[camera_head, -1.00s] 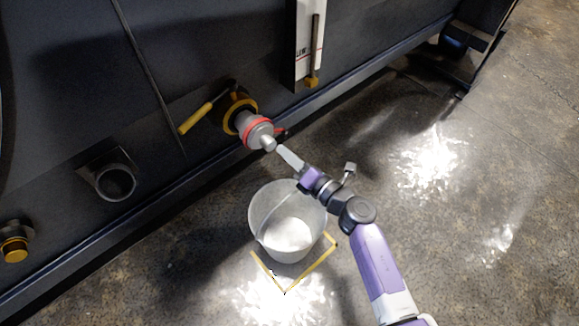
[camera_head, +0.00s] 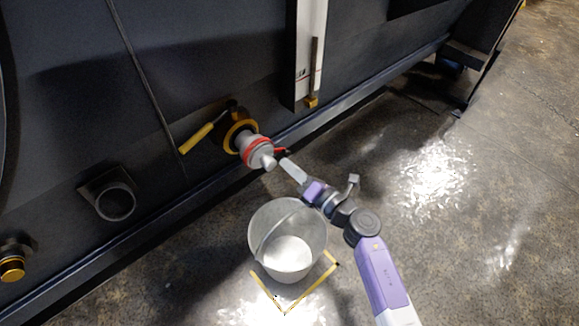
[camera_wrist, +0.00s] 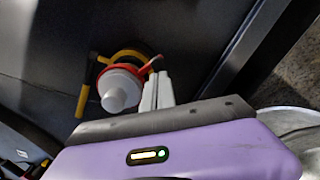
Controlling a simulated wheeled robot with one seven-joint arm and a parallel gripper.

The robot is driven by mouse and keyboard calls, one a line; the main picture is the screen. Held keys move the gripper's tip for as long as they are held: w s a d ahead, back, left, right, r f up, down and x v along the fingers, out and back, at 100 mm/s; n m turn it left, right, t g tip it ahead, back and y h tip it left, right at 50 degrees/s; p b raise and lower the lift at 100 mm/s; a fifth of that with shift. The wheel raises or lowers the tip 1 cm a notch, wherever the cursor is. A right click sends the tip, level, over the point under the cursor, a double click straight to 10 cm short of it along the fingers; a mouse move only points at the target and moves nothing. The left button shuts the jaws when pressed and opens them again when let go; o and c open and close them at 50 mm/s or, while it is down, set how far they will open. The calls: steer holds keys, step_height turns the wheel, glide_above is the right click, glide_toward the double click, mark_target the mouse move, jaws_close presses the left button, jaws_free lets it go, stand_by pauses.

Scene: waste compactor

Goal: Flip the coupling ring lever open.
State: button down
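The coupling, a grey-white nozzle (camera_head: 266,161) with a red ring (camera_head: 256,151), sticks out of a yellow-rimmed port (camera_head: 240,134) on the dark machine wall. The ring's small red lever (camera_head: 281,151) points to the right, and it also shows in the wrist view (camera_wrist: 151,65), above the fingertips. My gripper (camera_head: 286,163) is just right of the nozzle, with its fingertips close to the lever. In the wrist view my gripper's fingers (camera_wrist: 157,82) look side by side, with nothing seen between them. I cannot tell whether they touch the lever.
A yellow-handled valve lever (camera_head: 197,138) is left of the port. A translucent bucket (camera_head: 262,225) stands on the floor below, inside yellow corner marks (camera_head: 318,283). An open pipe (camera_head: 114,204) is further left. A rail runs along the wall's base. The floor on the right is clear.

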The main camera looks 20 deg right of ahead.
steer(key=shift+d+r, duration=0.15)
steer(key=shift+r, duration=0.1)
step_height(320, 180, up, 7)
steer(key=d+n+p, duration=0.1)
steer(key=n+p, duration=0.2)
steer(key=n, duration=0.7)
steer(key=shift+w+d, duration=0.15)
steer(key=shift+w, duration=0.1)
steer(key=shift+r, duration=0.15)
steer(key=s+d+f, duration=0.1)
steer(key=s+f, duration=0.1)
steer(key=s, duration=0.3)
steer(key=s+d+f+b, duration=0.1)
steer(key=s+d+f, duration=0.1)
steer(key=s, duration=0.3)
steer(key=shift+s+d, duration=0.25)
steer(key=shift+d, duration=0.05)
stand_by(0.6)
